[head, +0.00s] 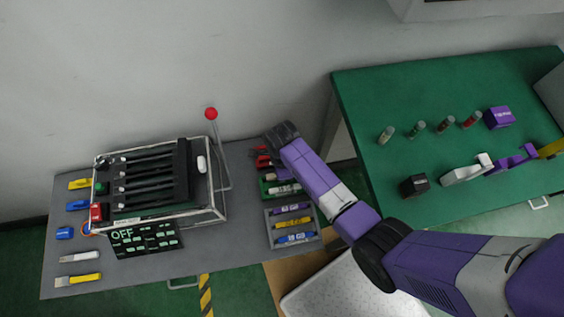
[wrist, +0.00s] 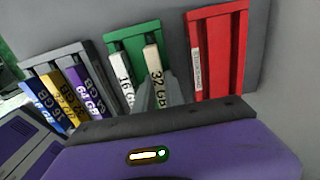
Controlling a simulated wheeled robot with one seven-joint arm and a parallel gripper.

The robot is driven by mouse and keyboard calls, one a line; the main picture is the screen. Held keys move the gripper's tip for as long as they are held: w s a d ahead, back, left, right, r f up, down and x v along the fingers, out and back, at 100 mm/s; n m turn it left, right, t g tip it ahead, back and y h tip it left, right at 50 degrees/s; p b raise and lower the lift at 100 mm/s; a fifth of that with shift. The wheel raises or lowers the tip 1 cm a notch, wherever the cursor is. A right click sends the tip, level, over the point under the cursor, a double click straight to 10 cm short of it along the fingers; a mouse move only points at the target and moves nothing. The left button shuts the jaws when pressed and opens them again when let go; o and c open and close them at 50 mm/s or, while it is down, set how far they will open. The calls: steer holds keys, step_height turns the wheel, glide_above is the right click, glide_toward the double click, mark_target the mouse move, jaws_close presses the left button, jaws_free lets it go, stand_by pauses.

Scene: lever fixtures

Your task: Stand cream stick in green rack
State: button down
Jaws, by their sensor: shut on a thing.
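The cream stick (wrist: 154,68), marked 32 GB, stands nearly upright in the wrist view. My gripper (wrist: 160,94) is shut on it, with a grey finger showing beside its lower part. The stick is in front of the right side of the green rack (wrist: 133,35). Its lower end is hidden, so I cannot tell whether it is seated. A white 16 GB stick (wrist: 122,79) stands in the rack's left side. In the head view, the green rack (head: 268,189) lies just below the end of my arm, and my fingertips are hidden.
The red rack (wrist: 231,50) stands right of the green one, with a labelled strip inside. The grey rack (wrist: 85,51) on the left holds blue, yellow and purple sticks. A lever machine (head: 215,190) stands on the grey table. A green table (head: 430,95) holds several small items.

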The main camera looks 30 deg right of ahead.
steer(key=c, duration=1.3)
jaws_free()
steer(key=shift+c, duration=0.2)
step_height(320, 180, up, 8)
steer(key=shift+f+p, duration=0.15)
steer(key=shift+p, duration=0.2)
